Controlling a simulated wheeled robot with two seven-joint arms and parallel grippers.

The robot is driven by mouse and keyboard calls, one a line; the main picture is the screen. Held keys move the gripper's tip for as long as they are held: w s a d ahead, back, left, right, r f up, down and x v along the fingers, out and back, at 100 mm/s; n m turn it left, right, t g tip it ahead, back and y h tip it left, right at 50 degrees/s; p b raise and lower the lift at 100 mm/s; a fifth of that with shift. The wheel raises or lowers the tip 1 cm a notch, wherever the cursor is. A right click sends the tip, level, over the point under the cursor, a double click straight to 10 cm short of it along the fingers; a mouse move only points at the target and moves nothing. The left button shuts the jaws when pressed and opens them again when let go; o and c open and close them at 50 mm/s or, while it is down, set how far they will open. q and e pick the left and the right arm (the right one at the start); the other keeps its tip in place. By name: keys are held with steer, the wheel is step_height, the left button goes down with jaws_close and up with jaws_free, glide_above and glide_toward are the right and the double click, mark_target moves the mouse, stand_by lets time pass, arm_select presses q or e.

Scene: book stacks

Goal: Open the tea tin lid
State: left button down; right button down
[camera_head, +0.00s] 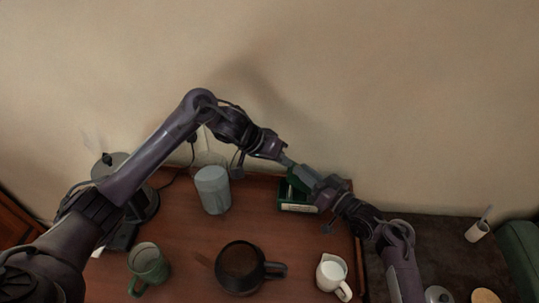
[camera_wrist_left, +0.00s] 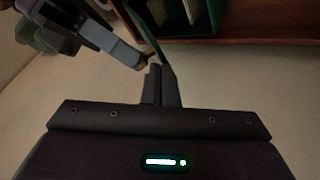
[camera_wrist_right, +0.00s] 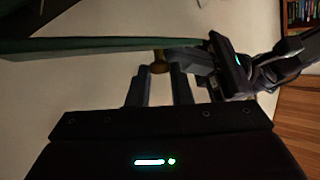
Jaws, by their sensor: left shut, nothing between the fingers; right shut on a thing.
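The green tea tin (camera_head: 298,208) stands at the back right of the wooden table, with a pale label on its front. Its lid (camera_wrist_right: 100,45) is raised; the left wrist view shows pale contents inside the open tin (camera_wrist_left: 188,12). My right gripper (camera_head: 308,178) is shut on the lid's small brass-coloured knob (camera_wrist_right: 158,64). My left gripper (camera_head: 285,159) is shut and empty, its fingertips (camera_wrist_left: 160,72) close to the raised lid's edge. Whether they touch the lid I cannot tell. The arms partly hide the tin in the head view.
A grey canister (camera_head: 212,190) stands left of the tin. A dark lamp-like object (camera_head: 142,205) is at left. The wall is close behind.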

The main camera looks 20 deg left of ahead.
arm_select(q)
steer(key=shift+d+r, duration=0.1)
steer(key=shift+d, duration=0.25)
